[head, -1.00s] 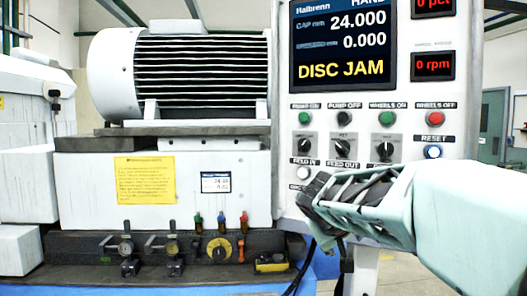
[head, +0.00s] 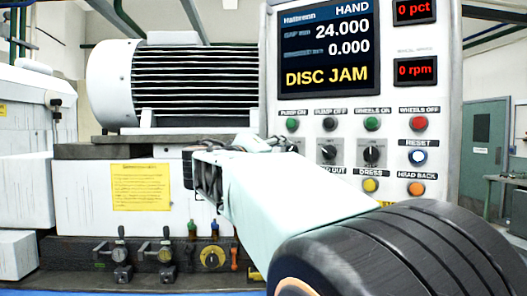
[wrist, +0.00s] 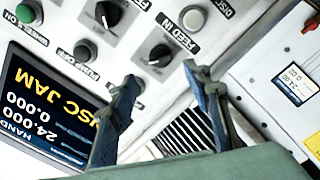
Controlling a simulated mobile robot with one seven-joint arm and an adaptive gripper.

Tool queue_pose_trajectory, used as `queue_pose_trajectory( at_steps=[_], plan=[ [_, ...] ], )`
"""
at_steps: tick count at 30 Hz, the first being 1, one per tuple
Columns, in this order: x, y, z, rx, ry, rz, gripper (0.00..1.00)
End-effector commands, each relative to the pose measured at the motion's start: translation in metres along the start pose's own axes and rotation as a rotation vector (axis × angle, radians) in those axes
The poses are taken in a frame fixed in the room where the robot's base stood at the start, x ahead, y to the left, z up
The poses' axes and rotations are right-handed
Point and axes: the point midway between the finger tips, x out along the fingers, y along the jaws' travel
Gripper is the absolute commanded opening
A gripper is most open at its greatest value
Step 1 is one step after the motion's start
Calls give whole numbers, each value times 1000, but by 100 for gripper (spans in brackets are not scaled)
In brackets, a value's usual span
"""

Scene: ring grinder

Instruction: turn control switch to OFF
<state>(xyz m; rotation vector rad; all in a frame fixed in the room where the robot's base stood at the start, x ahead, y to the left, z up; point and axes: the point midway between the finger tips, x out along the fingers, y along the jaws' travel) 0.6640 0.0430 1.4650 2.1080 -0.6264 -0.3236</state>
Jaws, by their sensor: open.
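The white control panel (head: 345,110) carries a row of black rotary switches. The middle switch (head: 328,152) and the right switch (head: 372,153) show in the head view; my gripper (head: 272,145) mostly hides the left one. I cannot read which is labelled as the control switch. In the wrist view, the left rotary switch (wrist: 160,55) lies beyond my open, empty fingers (wrist: 163,76), roughly between their tips. Another rotary switch (wrist: 108,13) is farther up. No contact with a switch shows.
The screen (head: 326,47) reads DISC JAM. Coloured buttons surround the switches, including a green one (head: 293,124) and a red one (head: 419,123) above, and an amber one (head: 370,186) below. A large motor (head: 180,85) stands left of the panel, close behind my gripper.

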Motion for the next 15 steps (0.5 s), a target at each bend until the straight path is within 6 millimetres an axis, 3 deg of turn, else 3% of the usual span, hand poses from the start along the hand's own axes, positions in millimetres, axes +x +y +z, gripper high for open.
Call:
queue_pose_trajectory(
  at_steps=[3, 9, 15],
  plan=[
    [26, 3, -1, -2, -3, 2, 45],
    [58, 2, -1, -2, -2, 0, 45],
    [73, 1, 0, 1, -1, -2, 45]
  ],
)
